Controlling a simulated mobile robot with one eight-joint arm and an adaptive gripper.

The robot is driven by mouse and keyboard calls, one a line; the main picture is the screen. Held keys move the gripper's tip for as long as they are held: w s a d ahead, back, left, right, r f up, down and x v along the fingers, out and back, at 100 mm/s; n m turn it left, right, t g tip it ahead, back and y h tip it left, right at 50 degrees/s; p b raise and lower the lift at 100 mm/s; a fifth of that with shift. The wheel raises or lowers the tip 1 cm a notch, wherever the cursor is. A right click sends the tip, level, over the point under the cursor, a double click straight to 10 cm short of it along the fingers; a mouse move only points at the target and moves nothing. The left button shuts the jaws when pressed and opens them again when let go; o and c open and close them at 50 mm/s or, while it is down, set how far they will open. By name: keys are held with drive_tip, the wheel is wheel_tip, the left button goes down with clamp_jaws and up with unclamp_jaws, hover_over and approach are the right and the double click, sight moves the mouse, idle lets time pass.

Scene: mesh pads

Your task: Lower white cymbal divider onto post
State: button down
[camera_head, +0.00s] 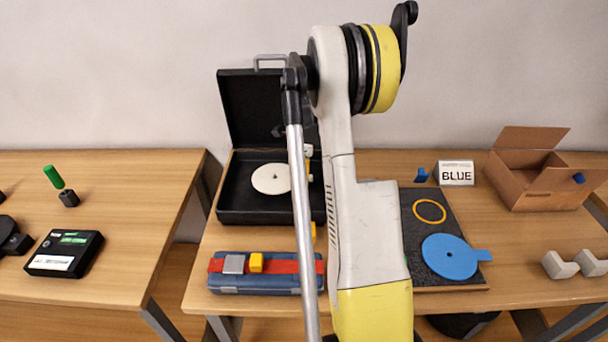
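A round white disc (270,179), which looks like the white cymbal divider, is in the open black case (232,212) on the middle table. It appears flat; its right edge is hidden behind my arm. I see no post, and cannot tell whether the disc is around one, resting or raised. My gripper cannot be made out. My arm covers the right part of the case, where small white and yellow pieces show beside the disc; I cannot tell what they belong to.
A blue case (262,286) with a red strap lies in front. Right of my arm are a dark pad (420,252) with a blue disc (449,257) and yellow ring (429,211), a BLUE sign (456,173) and an open cardboard box (535,190). A gap separates the left table (120,200).

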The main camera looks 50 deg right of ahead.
drive_tip(key=shift+f, duration=0.35)
drive_tip(key=c, duration=1.2)
unclamp_jaws()
drive_tip(key=shift+o, duration=0.2)
wheel_tip(320, 180, up, 12)
drive_tip(key=shift+s+a, duration=0.15)
drive_tip(key=shift+a, duration=0.05)
